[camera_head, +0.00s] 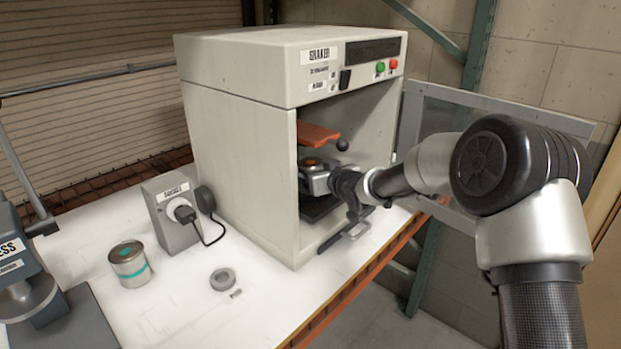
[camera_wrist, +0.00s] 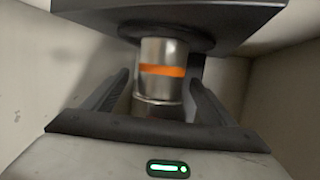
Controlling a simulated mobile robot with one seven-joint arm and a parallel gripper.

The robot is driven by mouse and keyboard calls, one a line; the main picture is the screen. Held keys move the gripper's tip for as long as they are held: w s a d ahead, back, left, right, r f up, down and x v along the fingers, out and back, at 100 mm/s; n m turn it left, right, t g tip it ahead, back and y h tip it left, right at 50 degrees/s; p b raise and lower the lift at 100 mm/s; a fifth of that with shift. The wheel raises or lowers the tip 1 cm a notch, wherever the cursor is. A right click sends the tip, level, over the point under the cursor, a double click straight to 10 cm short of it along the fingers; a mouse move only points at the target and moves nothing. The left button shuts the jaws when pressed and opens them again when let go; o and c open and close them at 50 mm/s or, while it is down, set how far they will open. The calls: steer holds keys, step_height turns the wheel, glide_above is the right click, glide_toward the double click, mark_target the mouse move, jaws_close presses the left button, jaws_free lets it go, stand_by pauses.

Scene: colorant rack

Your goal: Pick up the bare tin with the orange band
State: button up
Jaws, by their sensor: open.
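The bare tin with the orange band (camera_wrist: 161,83) stands upright inside the shaker, seen in the wrist view between my fingers. A dark round plate sits just above its top. My gripper (camera_wrist: 160,108) is open, with one finger on each side of the tin and a visible gap on both sides. In the head view my gripper (camera_head: 318,178) reaches into the open shaker chamber. The tin's lower part is partly hidden.
The shaker (camera_head: 240,130) stands on the white bench with its door (camera_head: 480,110) swung open at right. The chamber walls are close around my gripper.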

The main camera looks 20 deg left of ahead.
steer(key=shift+x, duration=0.95)
steer(key=shift+c, duration=0.4)
steer(key=c, duration=1.8)
steer(key=shift+r, duration=0.1)
jaws_close()
steer(key=shift+r, duration=0.25)
